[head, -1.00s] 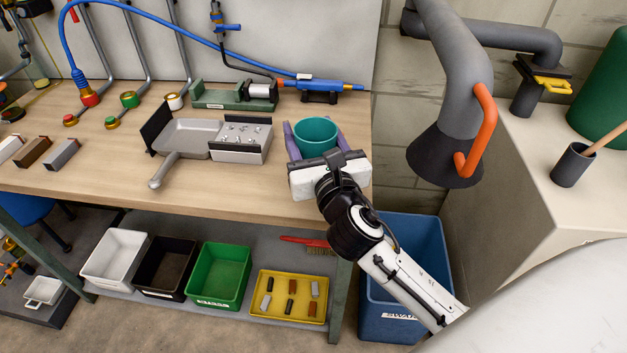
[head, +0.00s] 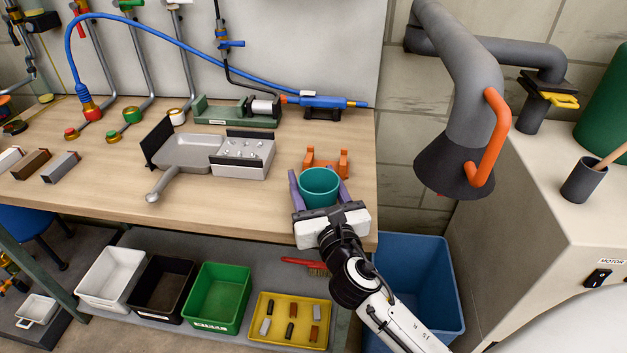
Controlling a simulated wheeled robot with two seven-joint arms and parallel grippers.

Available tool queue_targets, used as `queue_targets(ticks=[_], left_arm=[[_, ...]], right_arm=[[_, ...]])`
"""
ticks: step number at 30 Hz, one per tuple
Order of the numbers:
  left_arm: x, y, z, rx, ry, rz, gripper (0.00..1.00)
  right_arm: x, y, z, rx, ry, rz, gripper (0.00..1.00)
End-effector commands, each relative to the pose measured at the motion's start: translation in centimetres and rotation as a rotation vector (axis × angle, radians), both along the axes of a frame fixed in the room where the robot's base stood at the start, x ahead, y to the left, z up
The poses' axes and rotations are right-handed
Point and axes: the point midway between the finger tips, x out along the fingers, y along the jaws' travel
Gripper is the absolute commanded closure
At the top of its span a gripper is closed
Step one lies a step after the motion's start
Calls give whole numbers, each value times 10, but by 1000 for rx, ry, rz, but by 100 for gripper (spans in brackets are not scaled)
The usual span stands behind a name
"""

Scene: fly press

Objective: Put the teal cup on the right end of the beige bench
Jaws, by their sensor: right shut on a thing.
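The teal cup (head: 319,187) is upright between the purple fingers of my right gripper (head: 319,188), which is shut on it. It is at the right end of the beige wooden bench (head: 240,205), near the front edge. I cannot tell whether the cup's base touches the bench top, because the gripper hides its lower part. My left gripper is not in view.
An orange holder (head: 326,163) stands just behind the cup. A grey pan (head: 186,154) and metal block (head: 243,158) lie to the left. A dark extraction hood (head: 455,165) hangs right of the bench. A blue bin (head: 425,280) stands below.

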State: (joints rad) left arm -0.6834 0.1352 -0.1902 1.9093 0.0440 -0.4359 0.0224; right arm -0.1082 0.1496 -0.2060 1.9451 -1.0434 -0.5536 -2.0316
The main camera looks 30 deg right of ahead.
Motion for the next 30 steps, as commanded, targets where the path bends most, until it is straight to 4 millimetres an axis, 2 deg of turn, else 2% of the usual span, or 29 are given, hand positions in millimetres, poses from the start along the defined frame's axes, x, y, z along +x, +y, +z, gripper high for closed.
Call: queue_targets(ticks=[1,4,15,20,30], left_arm=[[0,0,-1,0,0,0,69],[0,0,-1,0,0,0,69],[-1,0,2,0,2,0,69],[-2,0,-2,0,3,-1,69],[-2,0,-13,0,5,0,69]], right_arm=[[0,0,-2,-1,0,0,45],[0,0,-1,-1,0,0,28],[-1,0,4,0,0,0,28],[-24,6,0,0,3,0,28],[-93,24,-1,3,3,0,28]])
